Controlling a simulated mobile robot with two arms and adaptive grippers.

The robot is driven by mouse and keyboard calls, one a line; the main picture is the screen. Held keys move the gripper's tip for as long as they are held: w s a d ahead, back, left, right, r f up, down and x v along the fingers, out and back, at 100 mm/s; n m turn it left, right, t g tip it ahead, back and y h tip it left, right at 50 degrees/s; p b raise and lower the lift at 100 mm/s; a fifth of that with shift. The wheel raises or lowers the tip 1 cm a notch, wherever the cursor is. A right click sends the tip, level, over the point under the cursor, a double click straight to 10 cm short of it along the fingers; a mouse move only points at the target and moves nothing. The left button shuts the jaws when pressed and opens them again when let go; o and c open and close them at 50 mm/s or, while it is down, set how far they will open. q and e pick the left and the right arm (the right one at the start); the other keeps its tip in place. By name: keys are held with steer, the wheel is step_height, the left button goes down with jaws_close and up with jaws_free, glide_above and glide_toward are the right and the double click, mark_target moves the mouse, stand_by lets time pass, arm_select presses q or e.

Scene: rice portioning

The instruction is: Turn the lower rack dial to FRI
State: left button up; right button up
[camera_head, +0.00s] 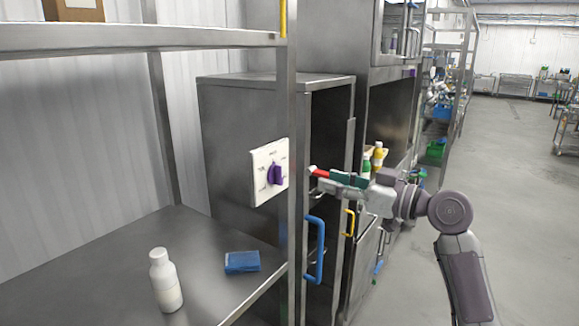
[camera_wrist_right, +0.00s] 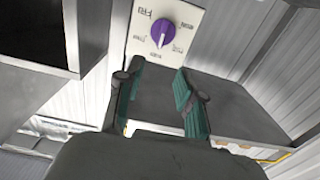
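The dial is a purple knob (camera_head: 275,174) on a white plate (camera_head: 256,160), fixed at the rack beside the grey cabinet in the head view. The wrist view shows the knob (camera_wrist_right: 178,32) from the front on its plate (camera_wrist_right: 139,36), beyond my fingers. A pale mark on the knob points toward the picture's bottom there. Small labels surround it, too blurred to read surely. My right gripper (camera_head: 338,177) is to the right of the dial, apart from it. In the wrist view its teal-padded fingers (camera_wrist_right: 158,72) are open with nothing between them. My left gripper is not in view.
A white bottle (camera_head: 165,283) and a blue block (camera_head: 242,262) are on the lower shelf (camera_head: 120,265). The rack's front post (camera_head: 291,120) stands between the dial and my right gripper in the picture. A blue handle (camera_head: 315,250) is below. Open floor is at right.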

mark_target(282, 168)
steer(key=p+x, duration=0.4)
steer(key=x, duration=0.7)
steer(key=shift+w+a+r, duration=0.1)
steer(key=shift+a, duration=0.1)
steer(key=shift+w+a, duration=0.4)
steer(key=shift+a, duration=0.15)
jaws_close()
